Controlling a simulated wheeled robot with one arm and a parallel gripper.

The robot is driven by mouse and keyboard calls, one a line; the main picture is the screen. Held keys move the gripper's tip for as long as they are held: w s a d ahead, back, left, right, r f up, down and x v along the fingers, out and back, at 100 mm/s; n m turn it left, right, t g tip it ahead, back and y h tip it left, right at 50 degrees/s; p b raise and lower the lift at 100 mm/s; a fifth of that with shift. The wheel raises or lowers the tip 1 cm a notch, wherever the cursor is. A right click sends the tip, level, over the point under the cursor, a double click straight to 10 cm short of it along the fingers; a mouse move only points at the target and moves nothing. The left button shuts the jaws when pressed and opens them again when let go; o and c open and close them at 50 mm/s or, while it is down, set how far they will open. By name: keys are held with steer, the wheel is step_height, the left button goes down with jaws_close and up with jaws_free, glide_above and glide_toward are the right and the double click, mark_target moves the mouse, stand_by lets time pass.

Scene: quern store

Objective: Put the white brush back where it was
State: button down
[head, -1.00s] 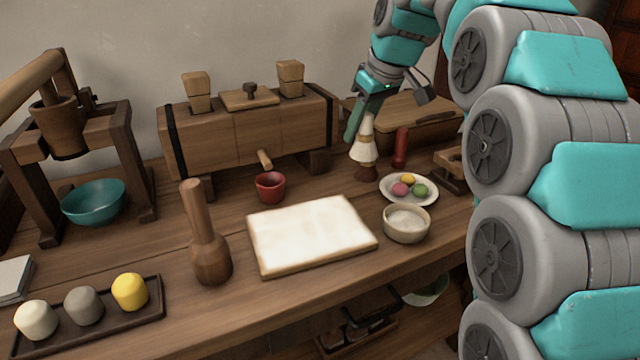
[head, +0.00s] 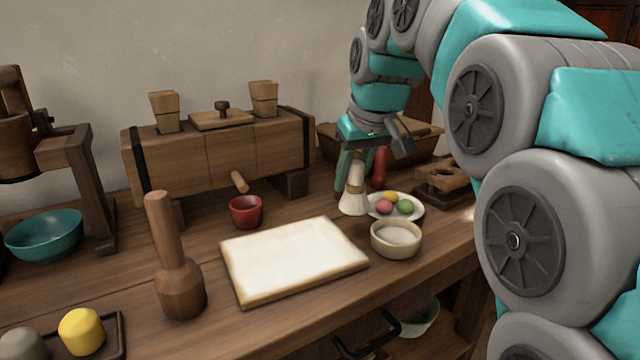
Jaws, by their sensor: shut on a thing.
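The white brush (head: 354,200) has pale bristles that flare downward and a light handle. It hangs roughly upright, bristles down, beneath my gripper (head: 355,166), which is shut on its handle. The brush is just left of the plate with coloured balls (head: 410,213) and behind the white bowl (head: 396,239). I cannot tell whether its bristles touch the table. Part of the handle is hidden by the gripper's teal finger.
A red cylinder (head: 380,168) stands close behind the brush. A small red cup (head: 246,212), a pale board (head: 294,260) and a wooden pestle (head: 179,281) are to the left. A wooden chest (head: 218,155) stands at the back. My arm covers the right side.

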steer(key=w+a, duration=0.3)
steer(key=w, duration=0.2)
steer(key=w+a+f, duration=0.1)
steer(key=w+a, duration=0.1)
steer(key=w, duration=0.1)
steer(key=shift+a, duration=0.35)
steer(key=shift+f, duration=1.75)
steer(key=shift+f, duration=0.1)
steer(key=c, duration=0.6)
jaws_free()
steer(key=shift+r, duration=0.3)
steer(key=p+v, duration=0.1)
steer(key=v, duration=1)
steer(key=shift+r, duration=0.3)
steer(key=shift+s, duration=0.15)
